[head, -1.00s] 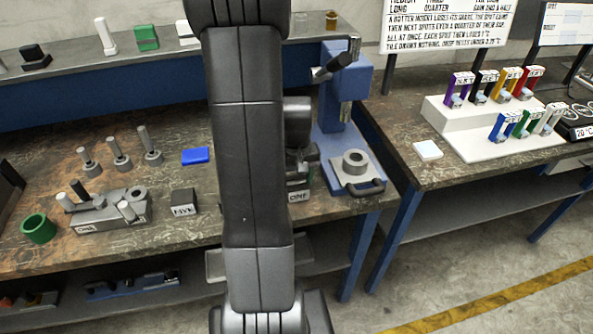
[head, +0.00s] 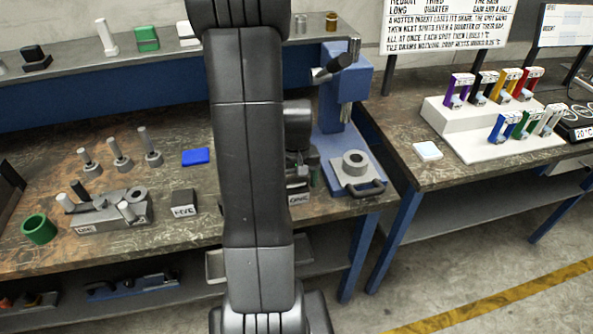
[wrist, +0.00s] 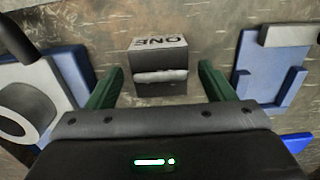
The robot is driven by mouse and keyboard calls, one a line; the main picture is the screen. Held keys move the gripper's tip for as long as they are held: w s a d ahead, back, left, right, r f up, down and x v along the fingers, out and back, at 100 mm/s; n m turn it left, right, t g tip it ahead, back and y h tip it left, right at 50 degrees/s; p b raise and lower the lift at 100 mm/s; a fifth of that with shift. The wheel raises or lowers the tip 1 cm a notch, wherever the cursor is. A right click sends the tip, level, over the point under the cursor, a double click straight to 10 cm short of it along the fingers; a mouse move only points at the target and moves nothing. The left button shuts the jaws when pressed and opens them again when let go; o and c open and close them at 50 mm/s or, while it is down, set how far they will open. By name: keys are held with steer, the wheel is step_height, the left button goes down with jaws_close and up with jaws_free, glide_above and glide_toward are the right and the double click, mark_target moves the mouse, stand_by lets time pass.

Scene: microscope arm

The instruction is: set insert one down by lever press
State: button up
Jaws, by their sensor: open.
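Insert one is a dark grey block marked ONE (wrist: 158,65), with a pale rounded bar on its near face. In the wrist view it stands on the bench between the green fingers of my gripper (wrist: 160,77). The fingers are open, with a gap on each side of the block. In the head view the block (head: 299,199) shows only partly beside my arm, which hides most of the gripper. The blue lever press (head: 345,90) stands just right of it, with a dark lever and a grey ring on its base. The press base (wrist: 75,75) fills the wrist view's left side.
A block marked FIVE (head: 184,203) and a blue pad (head: 195,157) lie left of my arm. A grey fixture (head: 112,213) and a green ring (head: 39,229) are farther left. A blue bracket (wrist: 270,75) stands close on the right in the wrist view.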

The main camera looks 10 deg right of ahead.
mark_target(297, 186)
step_height(297, 186, up, 12)
steer(key=shift+b, duration=0.45)
